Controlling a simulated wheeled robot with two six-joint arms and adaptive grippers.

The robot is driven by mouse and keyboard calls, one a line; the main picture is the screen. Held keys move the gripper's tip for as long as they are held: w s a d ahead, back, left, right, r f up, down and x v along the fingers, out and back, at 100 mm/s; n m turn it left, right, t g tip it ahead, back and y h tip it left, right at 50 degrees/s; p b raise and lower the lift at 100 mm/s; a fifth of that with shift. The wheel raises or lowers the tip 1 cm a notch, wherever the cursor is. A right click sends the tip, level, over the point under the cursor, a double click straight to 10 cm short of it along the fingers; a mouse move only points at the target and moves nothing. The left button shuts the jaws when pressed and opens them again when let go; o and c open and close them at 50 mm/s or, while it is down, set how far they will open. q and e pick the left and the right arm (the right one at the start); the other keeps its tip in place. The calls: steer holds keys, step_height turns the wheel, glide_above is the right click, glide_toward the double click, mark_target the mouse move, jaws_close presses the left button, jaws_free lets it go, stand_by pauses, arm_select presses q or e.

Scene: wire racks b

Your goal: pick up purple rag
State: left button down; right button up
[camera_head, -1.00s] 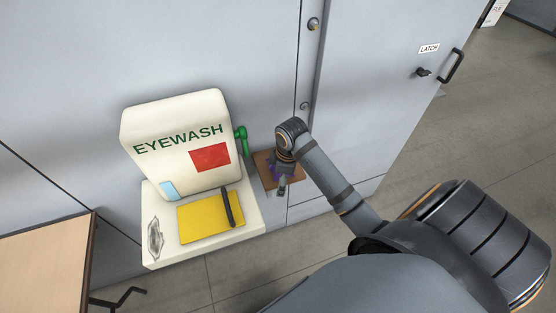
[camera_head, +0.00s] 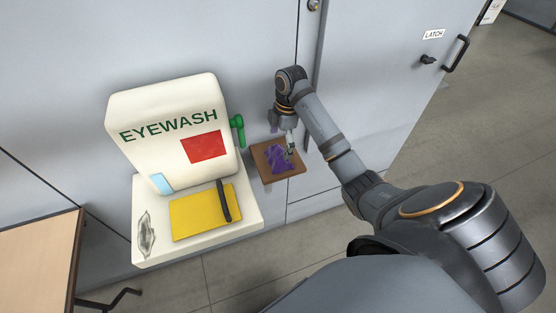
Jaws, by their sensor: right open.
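The purple rag (camera_head: 275,158) lies crumpled on a small brown board (camera_head: 262,176) to the right of the eyewash unit. My right gripper (camera_head: 289,153) is open and points down at the rag's right part, hiding a little of it. I cannot tell whether the fingertips touch the rag. Nothing shows held in the gripper. My left gripper is not in view.
The white eyewash unit (camera_head: 152,112) with a green handle (camera_head: 237,130) stands just left of the board. A yellow pad (camera_head: 196,216) with a dark bar (camera_head: 223,200) lies on its ledge. Grey cabinet doors (camera_head: 380,90) rise behind. A wooden table (camera_head: 35,260) is at lower left.

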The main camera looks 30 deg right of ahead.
mark_target(279, 152)
steer(key=shift+f+b, duration=0.35)
steer(key=f+b, duration=0.3)
steer(key=shift+a, duration=0.2)
steer(key=shift+w+a+f+p, duration=0.1)
steer(key=shift+w+f+p, duration=0.1)
steer(key=shift+f+p, duration=0.45)
steer(key=shift+s+r, duration=0.1)
steer(key=shift+c, duration=1.2)
steer(key=c, duration=1)
